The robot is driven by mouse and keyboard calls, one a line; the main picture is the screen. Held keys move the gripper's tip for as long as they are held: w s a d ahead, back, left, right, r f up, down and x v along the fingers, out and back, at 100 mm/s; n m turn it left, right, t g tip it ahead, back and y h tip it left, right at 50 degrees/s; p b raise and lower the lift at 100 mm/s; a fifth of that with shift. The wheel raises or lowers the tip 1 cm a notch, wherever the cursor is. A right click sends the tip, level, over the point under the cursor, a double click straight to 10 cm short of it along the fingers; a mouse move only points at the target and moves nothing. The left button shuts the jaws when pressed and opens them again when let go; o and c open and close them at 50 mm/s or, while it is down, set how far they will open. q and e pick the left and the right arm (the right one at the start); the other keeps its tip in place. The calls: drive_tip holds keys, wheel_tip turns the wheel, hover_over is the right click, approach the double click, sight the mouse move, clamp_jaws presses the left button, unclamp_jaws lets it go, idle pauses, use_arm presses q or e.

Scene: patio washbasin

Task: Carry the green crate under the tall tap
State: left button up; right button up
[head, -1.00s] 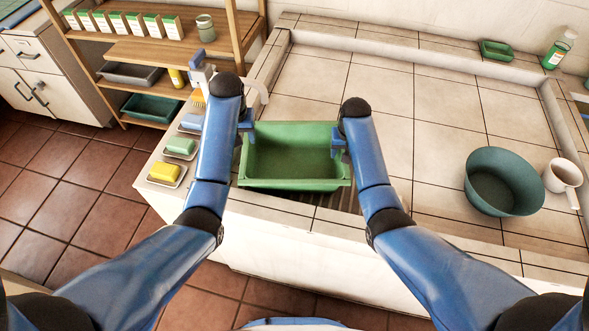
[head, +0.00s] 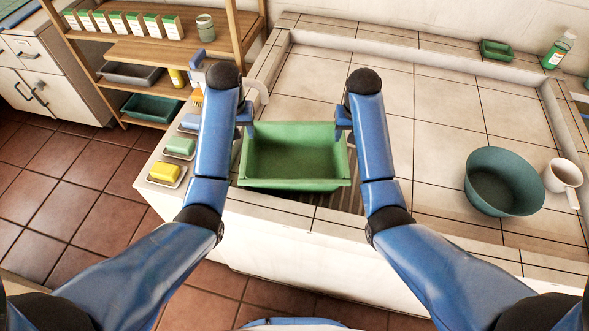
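The green crate (head: 295,170) sits empty and level on a slatted grate at the near left of the tiled basin. A pale curved spout (head: 262,88), apparently the tall tap's, shows behind my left arm, its tip near the crate's back left corner. My arm hides much of the tap. My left gripper (head: 248,124) is at the crate's upper left side and my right gripper (head: 341,128) at its upper right side.
Soap dishes (head: 167,174) line the ledge left of the crate. The basin's middle is clear.

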drive_tip(key=shift+s+r, duration=0.15)
drive_tip(key=shift+r, duration=0.75)
